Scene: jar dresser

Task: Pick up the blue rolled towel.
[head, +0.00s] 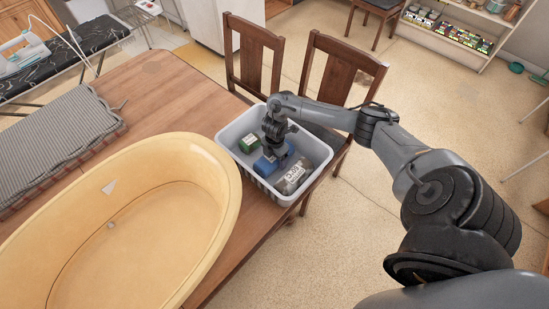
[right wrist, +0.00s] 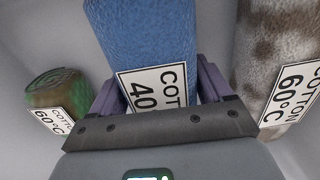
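The blue rolled towel (head: 266,166) lies in the light grey basket (head: 289,198) on the table. It carries a white "COTTON 40" label and also shows in the right wrist view (right wrist: 152,38). My right gripper (head: 275,152) points down into the basket over the towel. In the right wrist view its two purple fingers (right wrist: 160,80) stand wide apart, one on each side of the towel. The fingers look open, and contact with the towel is not clear. My left gripper is not in view.
A green roll (head: 249,143) lies left of the towel in the basket, and a grey-brown spotted roll (head: 293,177) lies right of it. A large yellow tub (head: 222,215) stands beside the basket. Wooden chairs (head: 252,55) stand behind it.

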